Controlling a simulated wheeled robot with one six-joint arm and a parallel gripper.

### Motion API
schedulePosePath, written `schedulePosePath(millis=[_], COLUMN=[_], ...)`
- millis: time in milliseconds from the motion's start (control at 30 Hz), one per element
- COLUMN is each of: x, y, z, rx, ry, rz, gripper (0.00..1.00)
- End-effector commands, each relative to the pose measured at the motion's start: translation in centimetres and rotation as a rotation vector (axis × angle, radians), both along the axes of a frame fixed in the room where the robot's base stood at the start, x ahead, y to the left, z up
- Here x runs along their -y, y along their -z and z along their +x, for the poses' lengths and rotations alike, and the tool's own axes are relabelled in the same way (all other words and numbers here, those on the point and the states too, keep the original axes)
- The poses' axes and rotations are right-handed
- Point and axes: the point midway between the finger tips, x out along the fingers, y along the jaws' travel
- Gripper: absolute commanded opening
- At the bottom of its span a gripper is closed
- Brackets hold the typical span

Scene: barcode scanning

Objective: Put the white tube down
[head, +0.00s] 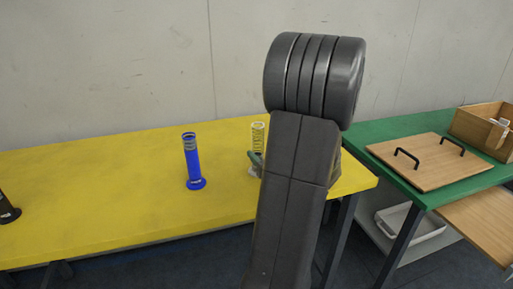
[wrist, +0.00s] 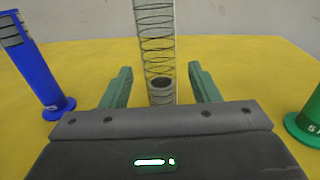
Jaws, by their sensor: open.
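The white tube (wrist: 156,40), pale and see-through with dark rings, stands upright on the yellow table. It also shows in the head view (head: 258,132), partly hidden behind my arm. My gripper (wrist: 160,70) is open, with one green finger on each side of the tube's lower part. Gaps show between the tube and both fingers in the wrist view. In the head view only a bit of a green finger shows beside my arm. The tube's foot is mostly hidden by my gripper.
A blue tube (head: 192,160) stands left of the white tube; a green one (wrist: 309,122) stands to the right in the wrist view. A black tube (head: 7,211) is far left. A green table (head: 384,150) at right holds a handled board (head: 430,165) and wooden box (head: 470,125).

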Motion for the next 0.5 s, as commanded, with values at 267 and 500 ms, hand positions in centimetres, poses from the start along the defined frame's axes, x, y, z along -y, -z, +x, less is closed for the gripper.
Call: schedulePosePath(millis=[267, 500], x=[2.6, 3.3], y=[0.0, 0.0], z=[-4.5, -6.0], rx=[0.000, 0.000], ry=[0.003, 0.000], rz=[0.000, 0.000], gripper=[0.55, 0.55])
